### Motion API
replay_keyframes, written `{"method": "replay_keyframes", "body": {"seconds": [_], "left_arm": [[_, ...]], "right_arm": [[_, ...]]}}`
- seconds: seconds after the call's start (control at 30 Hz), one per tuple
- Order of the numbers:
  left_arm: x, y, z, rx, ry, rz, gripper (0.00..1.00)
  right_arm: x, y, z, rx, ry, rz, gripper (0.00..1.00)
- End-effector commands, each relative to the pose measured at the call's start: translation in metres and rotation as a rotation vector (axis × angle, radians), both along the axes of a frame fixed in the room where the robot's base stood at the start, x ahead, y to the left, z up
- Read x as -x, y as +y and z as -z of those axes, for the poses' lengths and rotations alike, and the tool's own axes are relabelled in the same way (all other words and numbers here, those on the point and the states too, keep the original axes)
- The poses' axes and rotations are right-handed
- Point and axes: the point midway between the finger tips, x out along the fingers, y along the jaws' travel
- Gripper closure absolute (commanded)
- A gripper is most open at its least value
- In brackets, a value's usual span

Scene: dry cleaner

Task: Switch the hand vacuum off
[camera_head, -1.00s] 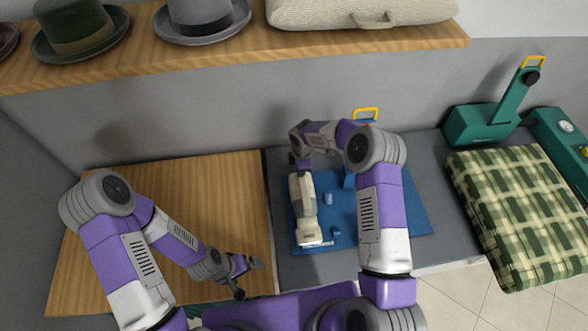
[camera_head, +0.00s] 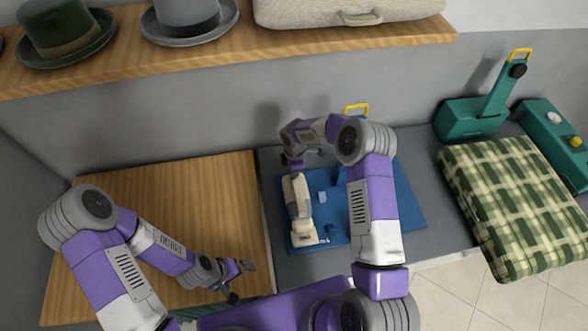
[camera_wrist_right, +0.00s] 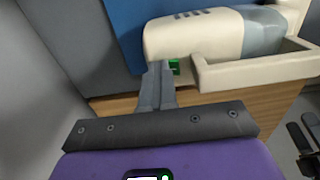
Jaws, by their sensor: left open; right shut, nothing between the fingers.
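The hand vacuum (camera_head: 299,212) is cream with a grey nose part and lies on a blue mat (camera_head: 405,213). It also shows in the right wrist view (camera_wrist_right: 195,36), with dark slots on its body. A small green piece (camera_wrist_right: 174,66) shows at its lower edge, right beside my fingertips. My right gripper (camera_head: 290,163) is at the vacuum's far end; in its wrist view the fingers (camera_wrist_right: 157,70) are shut and empty. I cannot tell whether they touch the vacuum. My left gripper (camera_head: 240,282) is open and empty over the front of the wooden board (camera_head: 190,200).
Small blue pieces (camera_head: 322,197) stand on the mat beside the vacuum. A plaid cushion (camera_head: 515,205) and green machines (camera_head: 470,118) are at the right. A shelf (camera_head: 280,52) with hats and a case hangs above the back. The wooden board is mostly clear.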

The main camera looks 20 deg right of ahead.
Motion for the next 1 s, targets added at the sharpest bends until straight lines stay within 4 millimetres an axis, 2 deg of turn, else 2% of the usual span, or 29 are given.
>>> {"method": "replay_keyframes", "body": {"seconds": [0.03, 0.07, 0.23, 0.43, 0.5, 0.7, 0.83, 1.0], "left_arm": [[0.000, 0.000, 0.001, 0.000, 0.000, 0.000, 0.00], [0.000, 0.000, 0.001, 0.000, 0.000, 0.000, 0.00], [0.000, 0.000, -0.006, 0.000, 0.000, 0.000, 0.00], [0.000, 0.000, -0.023, 0.000, 0.000, 0.000, 0.00], [0.000, 0.000, -0.016, 0.000, -0.001, 0.000, 0.00], [0.000, 0.000, -0.011, 0.000, 0.000, 0.000, 0.00], [0.000, 0.000, -0.010, 0.000, 0.000, 0.000, 0.00], [0.000, 0.000, -0.010, 0.000, 0.000, 0.000, 0.00]], "right_arm": [[0.009, -0.002, 0.010, 0.005, 0.029, -0.001, 1.00], [0.009, -0.002, 0.009, 0.005, 0.029, -0.001, 1.00], [0.008, -0.002, -0.004, 0.005, 0.024, 0.000, 1.00], [0.003, -0.002, -0.049, 0.004, 0.003, 0.003, 1.00], [0.001, -0.002, -0.063, 0.003, -0.001, 0.004, 1.00], [-0.001, -0.001, -0.107, 0.002, -0.002, 0.003, 1.00], [-0.002, -0.001, -0.127, 0.002, -0.002, 0.003, 1.00], [-0.002, -0.001, -0.139, 0.001, 0.000, 0.002, 1.00]]}}
